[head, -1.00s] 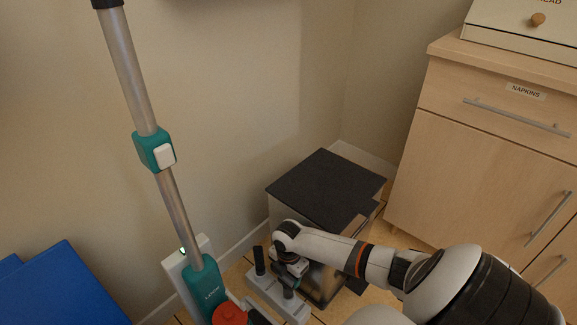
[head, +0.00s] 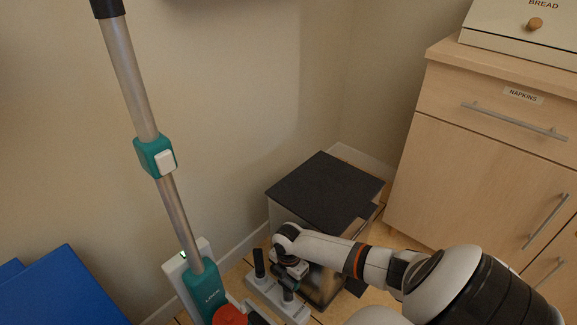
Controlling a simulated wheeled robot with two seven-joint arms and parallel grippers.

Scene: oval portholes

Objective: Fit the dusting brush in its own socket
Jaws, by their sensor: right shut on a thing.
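My right gripper (head: 290,272) is low in the middle of the head view, over a grey socket base (head: 294,309) on the floor. It is shut on a dark piece (head: 288,296), which I take to be the dusting brush; its lower end is at the base. I cannot tell whether it is in a socket or just above one. A separate dark upright attachment (head: 259,264) stands at the left end of the base. My left gripper is not in view.
A teal and silver stick vacuum (head: 158,156) stands left of the base against a white wall dock (head: 176,270). A bin with a black lid (head: 322,190) stands close behind my right gripper. A wooden cabinet (head: 475,175) is at right, a blue box (head: 62,290) at lower left.

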